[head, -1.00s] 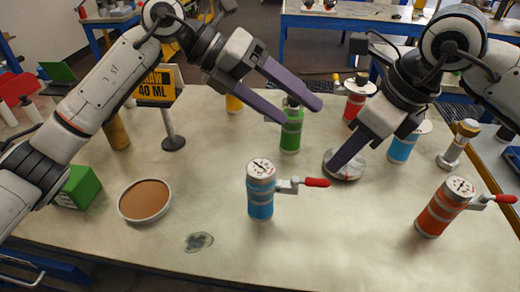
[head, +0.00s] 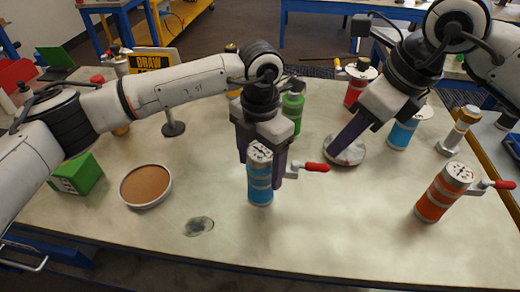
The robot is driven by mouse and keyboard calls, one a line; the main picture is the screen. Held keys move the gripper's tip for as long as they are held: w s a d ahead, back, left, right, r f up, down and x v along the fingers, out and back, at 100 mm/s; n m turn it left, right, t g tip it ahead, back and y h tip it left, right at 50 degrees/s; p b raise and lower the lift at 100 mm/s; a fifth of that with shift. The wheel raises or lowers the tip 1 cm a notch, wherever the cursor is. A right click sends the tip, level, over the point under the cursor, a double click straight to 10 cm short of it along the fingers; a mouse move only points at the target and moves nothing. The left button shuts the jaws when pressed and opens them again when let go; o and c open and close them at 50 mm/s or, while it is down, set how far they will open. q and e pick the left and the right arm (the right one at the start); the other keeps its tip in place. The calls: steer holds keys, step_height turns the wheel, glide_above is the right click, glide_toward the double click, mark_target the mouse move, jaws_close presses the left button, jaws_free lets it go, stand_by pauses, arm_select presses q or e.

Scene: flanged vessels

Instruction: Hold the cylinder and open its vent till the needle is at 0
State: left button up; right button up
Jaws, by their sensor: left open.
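A blue cylinder (head: 260,186) stands upright on the table, with a round gauge on top and a red-handled vent lever (head: 316,167) pointing right. The gauge's needle is too small to read. My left gripper (head: 262,172) is open and points down at the cylinder, one finger to each side; I cannot tell whether they touch it. An orange cylinder (head: 438,198) at the right also has a gauge and a red lever. My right gripper (head: 338,152) points down at a grey disc (head: 345,153); its fingers overlap, so its opening is unclear.
A green cylinder (head: 293,108) stands behind the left gripper, and another blue one (head: 402,134) by the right gripper. A brown-topped round dish (head: 145,186) and a green box (head: 78,174) are at left. A dark stain (head: 198,226) marks the front.

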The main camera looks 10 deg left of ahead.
arm_select(q)
step_height(320, 180, down, 5)
stand_by(0.3)
steer(key=c, duration=1.6)
steer(key=shift+c, duration=0.2)
